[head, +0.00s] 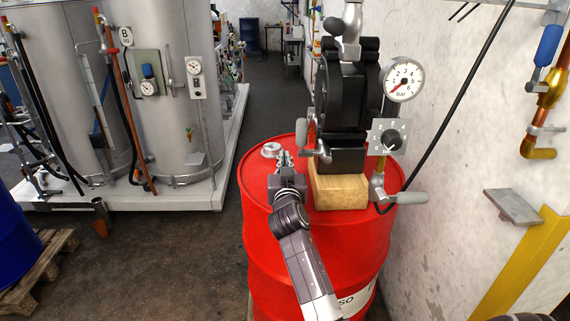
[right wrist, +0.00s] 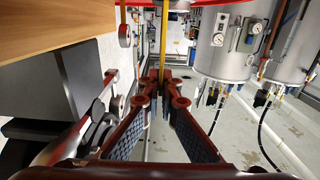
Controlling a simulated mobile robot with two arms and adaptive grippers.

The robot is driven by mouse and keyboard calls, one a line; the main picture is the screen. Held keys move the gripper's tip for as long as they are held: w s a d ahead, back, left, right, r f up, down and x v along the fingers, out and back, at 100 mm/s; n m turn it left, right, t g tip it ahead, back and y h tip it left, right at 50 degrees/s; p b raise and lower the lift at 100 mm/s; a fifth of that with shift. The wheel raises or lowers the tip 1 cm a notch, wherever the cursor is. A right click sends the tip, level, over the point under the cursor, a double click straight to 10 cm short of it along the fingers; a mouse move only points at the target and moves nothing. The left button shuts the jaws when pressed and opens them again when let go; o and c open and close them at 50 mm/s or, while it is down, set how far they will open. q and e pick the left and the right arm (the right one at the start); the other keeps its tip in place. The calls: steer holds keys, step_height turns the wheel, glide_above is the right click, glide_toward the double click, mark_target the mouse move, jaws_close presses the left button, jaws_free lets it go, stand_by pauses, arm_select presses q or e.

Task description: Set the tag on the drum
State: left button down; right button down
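The red drum (head: 265,235) stands upright in the middle of the head view, with part of a printed label low on its front. My right gripper (head: 284,158) is over the drum's lid, just left of the wooden block (head: 338,192) and near a round pale fitting (head: 271,149). In the right wrist view its fingers (right wrist: 161,82) come close together at the tips. A thin yellow strip shows between or behind the tips; I cannot tell whether it is held. No tag can be made out clearly. My left gripper is not in view.
A black pump (head: 343,105) stands on the block, with a pressure gauge (head: 403,79) and a numbered dial plate (head: 388,137) at its right. A wall (head: 440,150) with a small shelf (head: 512,207) closes the right side. Grey tanks (head: 180,45) stand at left.

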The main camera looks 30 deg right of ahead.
steer(key=shift+f, duration=0.75)
steer(key=shift+w+d+f, duration=0.15)
steer(key=shift+w+d, duration=0.15)
steer(key=shift+w+d+f, duration=0.1)
steer(key=shift+d, duration=0.1)
steer(key=c, duration=2.6)
jaws_free()
steer(key=shift+a, duration=0.1)
steer(key=o, duration=0.4)
steer(key=shift+s+a+r, duration=0.25)
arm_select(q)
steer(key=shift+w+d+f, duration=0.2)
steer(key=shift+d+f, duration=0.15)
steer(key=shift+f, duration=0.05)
arm_select(e)
steer(key=shift+o, duration=0.2)
steer(key=shift+w+d, duration=0.1)
steer(key=shift+f, duration=0.15)
